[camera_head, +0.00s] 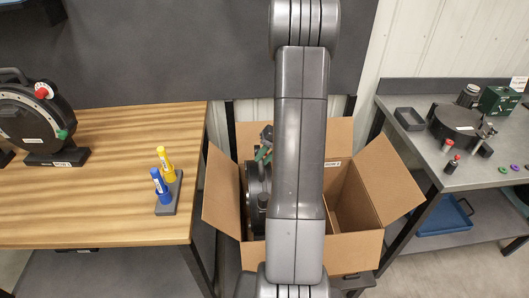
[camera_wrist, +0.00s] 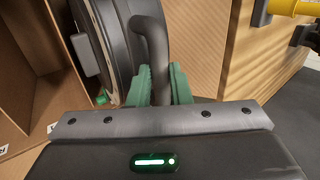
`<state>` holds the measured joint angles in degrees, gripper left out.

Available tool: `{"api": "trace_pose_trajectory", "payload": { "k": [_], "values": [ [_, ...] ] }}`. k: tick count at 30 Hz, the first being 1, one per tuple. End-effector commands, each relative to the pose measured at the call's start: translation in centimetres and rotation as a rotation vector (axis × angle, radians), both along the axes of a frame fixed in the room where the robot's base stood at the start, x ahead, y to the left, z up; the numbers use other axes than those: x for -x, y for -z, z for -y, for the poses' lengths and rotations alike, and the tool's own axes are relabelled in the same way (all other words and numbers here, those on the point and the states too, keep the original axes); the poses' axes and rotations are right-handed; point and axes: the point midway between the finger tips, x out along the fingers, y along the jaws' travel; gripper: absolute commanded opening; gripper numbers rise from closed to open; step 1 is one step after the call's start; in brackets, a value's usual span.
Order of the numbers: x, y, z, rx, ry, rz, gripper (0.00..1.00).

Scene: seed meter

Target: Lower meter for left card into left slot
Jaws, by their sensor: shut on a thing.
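My gripper (camera_wrist: 158,84), with green fingers, is shut on the black curved handle (camera_wrist: 152,40) of a round black seed meter (camera_wrist: 112,38). In the head view the held meter (camera_head: 258,185) is upright at the left side of an open cardboard box (camera_head: 370,240), and my gripper (camera_head: 264,150) is above it. My arm hides much of the meter and the box's middle. The left slot is mostly covered by the meter; I cannot tell whether the meter touches the bottom. The right compartment (camera_head: 350,205) looks empty where visible. A small white label (camera_head: 332,164) is on the box's back.
A wooden table (camera_head: 110,200) at left holds another black meter (camera_head: 35,115) and a grey stand with a yellow (camera_head: 165,160) and a blue marker (camera_head: 159,186). A grey bench (camera_head: 490,165) at right holds a round black device (camera_head: 455,122). Box flaps spread outward.

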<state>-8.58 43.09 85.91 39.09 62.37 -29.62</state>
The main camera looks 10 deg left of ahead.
Motion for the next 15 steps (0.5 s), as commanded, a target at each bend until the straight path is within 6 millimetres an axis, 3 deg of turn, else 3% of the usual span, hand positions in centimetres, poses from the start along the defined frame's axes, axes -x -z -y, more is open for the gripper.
{"api": "trace_pose_trajectory", "payload": {
  "k": [15],
  "values": [
    [0.0,7.6,0.0,-0.002,0.000,0.002,0.00]
  ]
}}
